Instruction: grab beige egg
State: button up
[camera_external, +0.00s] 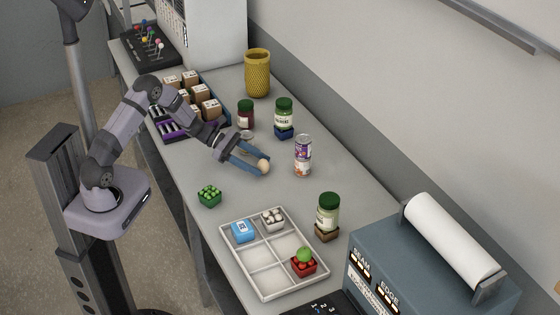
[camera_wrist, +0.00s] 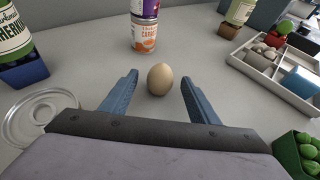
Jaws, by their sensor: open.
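The beige egg (camera_external: 263,166) rests on the grey tabletop near the middle of the table. In the wrist view the egg (camera_wrist: 160,79) stands between and slightly beyond the tips of my two blue fingers. My gripper (camera_external: 251,164) is low over the table, and it also shows in the wrist view (camera_wrist: 159,85). It is open, with a gap on both sides of the egg. The wrist view shows no finger touching the egg.
A stacked pair of cans (camera_external: 303,156) stands beyond the egg. A green-lidded jar on a blue crate (camera_external: 284,131) is behind. A green punnet (camera_external: 209,195) and a divided tray (camera_external: 268,289) are nearer the front.

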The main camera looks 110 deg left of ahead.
jog(key=shift+w+f, duration=0.15)
jog(key=shift+w, duration=0.15)
jog(key=shift+c, duration=0.2)
jog(key=c, duration=0.8)
jog(key=shift+c, duration=0.2)
jog(key=shift+r+b, duration=0.85)
jog(key=shift+r, duration=4.25)
